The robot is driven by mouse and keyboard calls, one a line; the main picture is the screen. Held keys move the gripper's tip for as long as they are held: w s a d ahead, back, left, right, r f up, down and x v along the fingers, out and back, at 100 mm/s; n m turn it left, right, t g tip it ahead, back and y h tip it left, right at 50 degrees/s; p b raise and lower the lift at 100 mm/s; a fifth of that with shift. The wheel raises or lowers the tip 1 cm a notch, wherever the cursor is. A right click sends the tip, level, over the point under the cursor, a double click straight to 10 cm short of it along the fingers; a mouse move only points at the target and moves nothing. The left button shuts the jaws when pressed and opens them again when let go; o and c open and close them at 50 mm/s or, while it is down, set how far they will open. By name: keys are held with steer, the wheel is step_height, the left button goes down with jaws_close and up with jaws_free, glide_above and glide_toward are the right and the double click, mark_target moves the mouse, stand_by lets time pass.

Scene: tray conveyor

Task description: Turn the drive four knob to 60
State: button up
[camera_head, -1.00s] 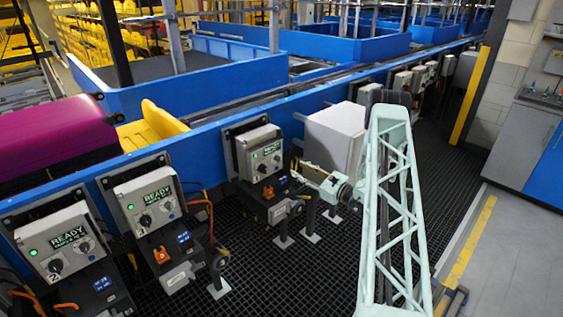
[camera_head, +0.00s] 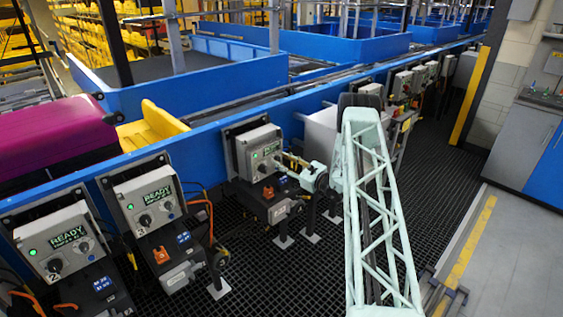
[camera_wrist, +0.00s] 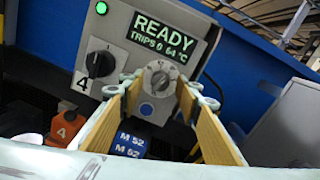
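The drive four control box (camera_head: 253,145) is a light grey box on the blue conveyor side; in the wrist view its display (camera_wrist: 158,38) reads READY, TRIPS 0, 64 °C. A grey round dial with small markings (camera_wrist: 159,77) sits below the display. A black selector knob (camera_wrist: 100,64) is to its left, above a "4" label. My gripper (camera_wrist: 160,86) is open, its wood-coloured fingers on either side of the grey dial with gaps visible. I cannot tell whether the tips reach its depth. In the head view my gripper (camera_head: 286,161) is at the box's right front, hiding the dial.
A white box (camera_head: 322,130) stands right of drive four. Drive three (camera_head: 150,200) and drive two (camera_head: 62,242) boxes are to the left. The dark grating floor is open in front.

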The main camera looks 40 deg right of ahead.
steer(key=shift+w, duration=0.4)
steer(key=c, duration=0.9)
steer(key=shift+o, duration=0.2)
steer(key=shift+a+f+n+b, duration=0.1)
steer(key=shift+n+b, duration=0.4)
steer(key=shift+b, duration=0.15)
steer(key=n+b, duration=0.7)
steer(key=b, duration=0.1)
steer(key=shift+n+b, duration=0.35)
steer(key=shift+n, duration=0.05)
